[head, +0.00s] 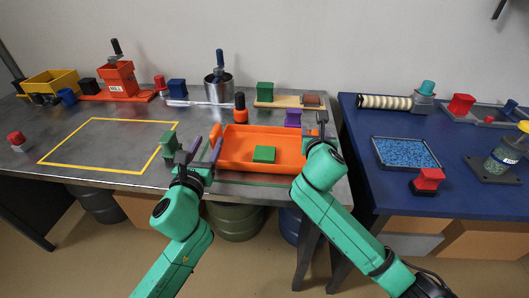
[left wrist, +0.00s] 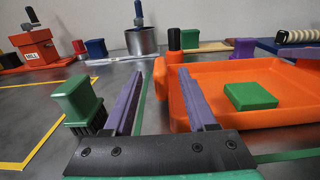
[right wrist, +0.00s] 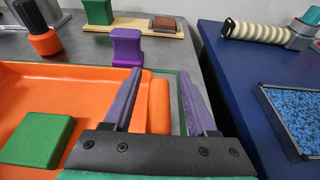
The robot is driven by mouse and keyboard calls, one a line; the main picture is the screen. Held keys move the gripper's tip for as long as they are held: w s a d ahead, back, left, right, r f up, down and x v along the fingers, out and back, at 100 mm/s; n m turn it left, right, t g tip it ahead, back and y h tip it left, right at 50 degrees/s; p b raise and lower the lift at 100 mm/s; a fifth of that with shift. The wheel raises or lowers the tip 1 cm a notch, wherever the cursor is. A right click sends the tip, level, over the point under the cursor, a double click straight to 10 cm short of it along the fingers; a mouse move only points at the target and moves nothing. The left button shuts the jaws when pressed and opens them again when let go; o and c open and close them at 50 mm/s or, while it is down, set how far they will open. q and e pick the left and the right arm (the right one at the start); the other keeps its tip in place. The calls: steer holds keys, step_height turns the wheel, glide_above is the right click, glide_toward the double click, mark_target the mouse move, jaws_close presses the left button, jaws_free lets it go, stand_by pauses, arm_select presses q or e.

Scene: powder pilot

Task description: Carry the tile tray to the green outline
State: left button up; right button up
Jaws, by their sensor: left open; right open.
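The tile tray is a shallow orange tray (head: 233,150) with a green tile (head: 264,154) inside. It sits flat on the right part of the grey table. The green outline (head: 245,181) shows along its front edge, and also past its right side in the right wrist view (right wrist: 181,105); the tray appears to lie inside it. My left gripper (head: 206,148) is open at the tray's left handle (left wrist: 160,78), fingers either side or close to it. My right gripper (right wrist: 165,95) is open, its fingers either side of the right handle (right wrist: 159,104).
A yellow outline (head: 95,119) lies empty on the left. A green brush (left wrist: 77,100) stands just left of my left gripper. A purple block (right wrist: 126,46) and an orange-and-black stamp (head: 240,107) stand behind the tray. A blue table (head: 372,200) is at right.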

arm_select(q)
steer(key=s, duration=0.4)
steer(key=s+a, duration=0.1)
steer(key=s, duration=0.1)
steer(key=shift+s, duration=0.35)
arm_select(e)
steer(key=shift+s+r, duration=0.1)
steer(key=v, duration=1.2)
